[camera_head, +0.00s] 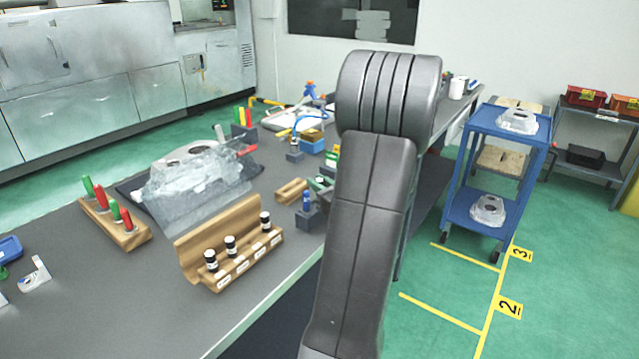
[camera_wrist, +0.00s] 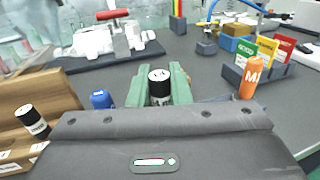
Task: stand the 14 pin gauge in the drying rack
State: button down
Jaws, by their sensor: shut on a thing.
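My gripper (camera_wrist: 160,92) has green fingers, shut on a black pin gauge with a white band and pale marks on its top (camera_wrist: 160,80); its number is too small to read. The lower part of the gauge is hidden by the fingers and gripper body. In the head view my arm hides most of the gripper. A wooden rack (camera_head: 190,251) with a raised back and white labels along its front holds three similar black-and-white gauges upright, with a gap before the far one. It also shows in the wrist view (camera_wrist: 62,92), left of my gripper.
A wooden block (camera_head: 131,238) holds red and green handles. A casting (camera_head: 190,185) lies on a dark mat behind the rack. A small wooden block (camera_head: 290,191) and a blue-topped item (camera_wrist: 102,98) stand nearby. An orange marker (camera_wrist: 252,75) is at right.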

jog(key=shift+f+b, duration=1.15)
jog(key=shift+f, duration=0.3)
jog(key=c, duration=1.3)
grip_release()
jog(key=shift+o, duration=0.2)
jog(key=v, duration=1.3)
jog(key=shift+s+d, duration=0.25)
jog(key=shift+s, duration=0.05)
jog(key=shift+w+a+r, duration=0.1)
jog(key=x, duration=1.3)
jog(key=shift+w, duration=0.1)
jog(key=shift+w+a, duration=0.2)
jog(key=shift+s+r, duration=0.1)
